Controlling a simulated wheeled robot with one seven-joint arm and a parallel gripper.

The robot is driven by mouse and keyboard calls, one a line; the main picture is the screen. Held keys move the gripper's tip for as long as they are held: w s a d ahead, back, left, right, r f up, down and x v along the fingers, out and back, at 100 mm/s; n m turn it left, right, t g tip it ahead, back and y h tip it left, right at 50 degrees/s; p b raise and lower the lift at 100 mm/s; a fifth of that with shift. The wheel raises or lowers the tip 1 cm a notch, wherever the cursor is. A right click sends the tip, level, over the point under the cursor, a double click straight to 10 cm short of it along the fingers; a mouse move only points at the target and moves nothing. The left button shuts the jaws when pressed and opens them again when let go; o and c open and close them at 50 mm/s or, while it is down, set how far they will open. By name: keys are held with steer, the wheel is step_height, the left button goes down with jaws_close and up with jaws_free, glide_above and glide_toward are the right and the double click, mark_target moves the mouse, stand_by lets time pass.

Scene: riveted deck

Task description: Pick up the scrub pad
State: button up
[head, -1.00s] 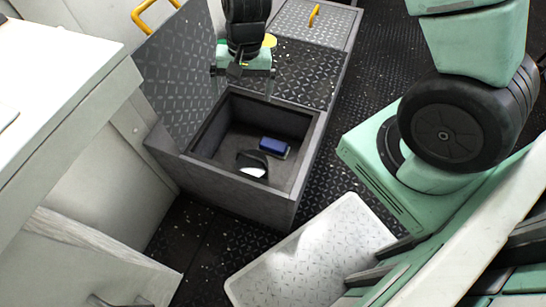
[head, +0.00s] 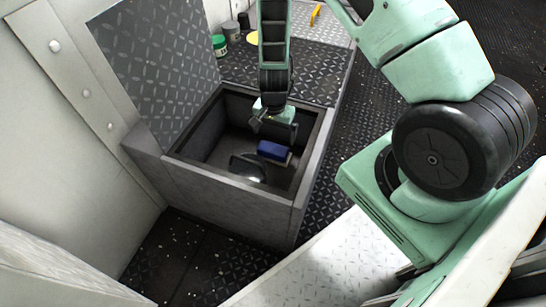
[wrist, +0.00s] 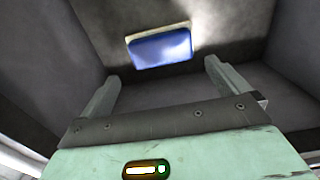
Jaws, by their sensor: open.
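The scrub pad (head: 272,150) is a blue block with a pale layer along its lower edge. It lies on the floor of an open dark bin (head: 225,182). In the wrist view the pad (wrist: 160,48) shows ahead of the fingers, roughly between them and beyond their tips. My gripper (head: 275,132) points down into the bin, just behind and above the pad in the head view. In the wrist view my gripper (wrist: 161,72) has its two fingers wide apart with nothing between them. The head view does not show the fingertips clearly.
A dark rounded object with a pale shiny part (head: 248,168) lies in the bin to the front left of the pad. The bin's raised lid (head: 155,70) stands at its left. A green container (head: 219,45) and a yellow disc (head: 252,38) sit on the deck behind.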

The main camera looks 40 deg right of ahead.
mark_target(273, 148)
step_height(273, 148, down, 9)
steer(key=b, duration=0.4)
steer(key=shift+a+r+b, duration=0.1)
steer(key=shift+a+b, duration=0.05)
steer(key=shift+b, duration=0.25)
steer(key=shift+r, duration=0.1)
steer(key=c, duration=0.7)
step_height(273, 148, up, 10)
steer(key=p, duration=0.5)
